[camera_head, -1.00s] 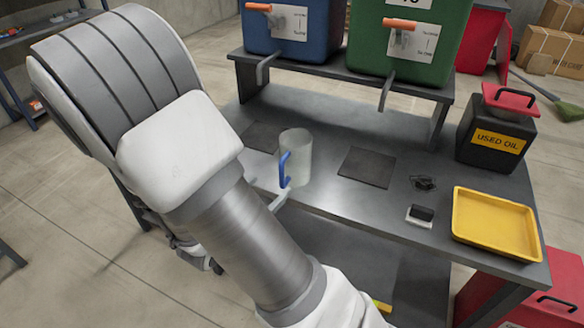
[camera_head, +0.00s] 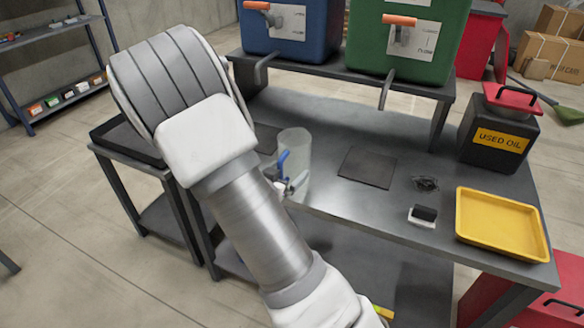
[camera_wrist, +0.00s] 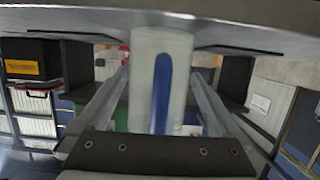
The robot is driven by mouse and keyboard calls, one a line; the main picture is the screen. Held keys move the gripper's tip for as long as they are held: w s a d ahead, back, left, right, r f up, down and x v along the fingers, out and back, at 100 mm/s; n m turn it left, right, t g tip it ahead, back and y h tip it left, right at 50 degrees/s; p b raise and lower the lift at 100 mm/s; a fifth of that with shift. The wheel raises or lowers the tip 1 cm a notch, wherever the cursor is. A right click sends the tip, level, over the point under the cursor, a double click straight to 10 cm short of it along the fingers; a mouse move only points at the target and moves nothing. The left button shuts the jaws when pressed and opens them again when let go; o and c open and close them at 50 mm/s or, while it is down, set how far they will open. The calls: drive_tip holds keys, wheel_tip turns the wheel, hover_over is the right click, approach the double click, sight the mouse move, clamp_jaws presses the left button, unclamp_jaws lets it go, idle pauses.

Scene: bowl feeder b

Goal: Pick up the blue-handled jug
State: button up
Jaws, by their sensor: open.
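The jug (camera_head: 298,150) is a translucent, pale cylinder standing upright on the grey bench. Its blue handle (camera_head: 282,163) faces my arm. My gripper (camera_head: 291,186) is at the lower part of the handle, and my arm partly covers it. In the wrist view the jug (camera_wrist: 143,70) fills the middle, with its blue handle (camera_wrist: 161,95) pointing at the camera. My gripper (camera_wrist: 161,105) is open there, one finger on each side of the handle. I cannot tell whether a finger touches it.
A blue tank (camera_head: 290,35) and a green tank (camera_head: 405,40) with spouts stand on a raised shelf behind the jug. A dark mat (camera_head: 367,167), a small black-and-white item (camera_head: 423,215), a yellow tray (camera_head: 500,224) and a used-oil can (camera_head: 497,130) are to the right.

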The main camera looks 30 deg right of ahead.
drive_tip(key=c, duration=1.1)
drive_tip(key=shift+r, duration=0.15)
